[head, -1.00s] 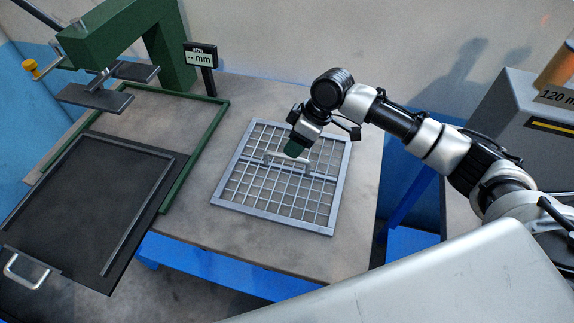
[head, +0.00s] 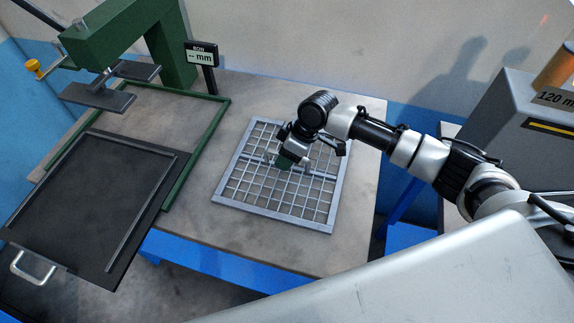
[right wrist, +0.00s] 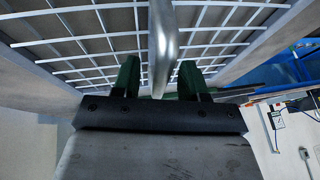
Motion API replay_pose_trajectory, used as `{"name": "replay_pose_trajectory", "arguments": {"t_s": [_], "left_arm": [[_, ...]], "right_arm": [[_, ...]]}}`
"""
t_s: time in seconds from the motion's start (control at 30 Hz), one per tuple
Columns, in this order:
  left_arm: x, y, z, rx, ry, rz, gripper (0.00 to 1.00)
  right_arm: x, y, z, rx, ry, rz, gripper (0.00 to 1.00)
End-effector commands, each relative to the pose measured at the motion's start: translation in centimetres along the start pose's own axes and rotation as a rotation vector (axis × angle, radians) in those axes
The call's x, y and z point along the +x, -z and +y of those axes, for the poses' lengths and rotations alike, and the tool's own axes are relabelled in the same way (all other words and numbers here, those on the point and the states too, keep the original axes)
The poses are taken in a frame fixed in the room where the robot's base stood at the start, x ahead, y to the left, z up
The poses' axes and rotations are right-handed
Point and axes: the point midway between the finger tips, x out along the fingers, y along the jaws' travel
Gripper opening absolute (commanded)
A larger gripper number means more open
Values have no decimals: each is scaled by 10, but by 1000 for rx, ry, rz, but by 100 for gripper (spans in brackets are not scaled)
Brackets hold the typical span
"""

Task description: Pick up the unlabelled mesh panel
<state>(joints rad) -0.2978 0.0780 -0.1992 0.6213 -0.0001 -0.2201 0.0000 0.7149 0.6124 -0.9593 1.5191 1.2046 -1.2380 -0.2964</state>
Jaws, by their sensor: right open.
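The mesh panel (head: 262,202), a square grey frame with a wire grid and a middle bar, lies flat on the table. I see no label on it. My right gripper (head: 283,162) is over the middle of the panel in the head view and hides most of its handle. In the right wrist view, the metal handle (right wrist: 163,45) stands between the two green fingers of my right gripper (right wrist: 155,82). The fingers are open, with a gap on each side of the handle. The panel's grid also shows behind them in that view. My left gripper is not in view.
A green press (head: 130,35) stands at the back left, with a green rail frame (head: 190,160) on the table. A black tray (head: 85,195) with a handle lies at the left. A display (head: 202,55) reads "ROW -- mm". A grey machine (head: 530,120) stands at the right.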

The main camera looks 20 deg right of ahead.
Motion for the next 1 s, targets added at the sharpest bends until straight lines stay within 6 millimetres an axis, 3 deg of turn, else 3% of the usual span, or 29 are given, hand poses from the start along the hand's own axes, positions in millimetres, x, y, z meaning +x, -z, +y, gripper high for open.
{"name": "replay_pose_trajectory", "arguments": {"t_s": [0.5, 0.8, 1.0], "left_arm": [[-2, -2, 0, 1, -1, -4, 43], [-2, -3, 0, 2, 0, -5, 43], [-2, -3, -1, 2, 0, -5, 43]], "right_arm": [[3, -1, 1, 0, 0, 0, 43], [3, -1, 1, 0, 0, 0, 0], [3, -1, 1, 0, 0, 0, 0]]}}
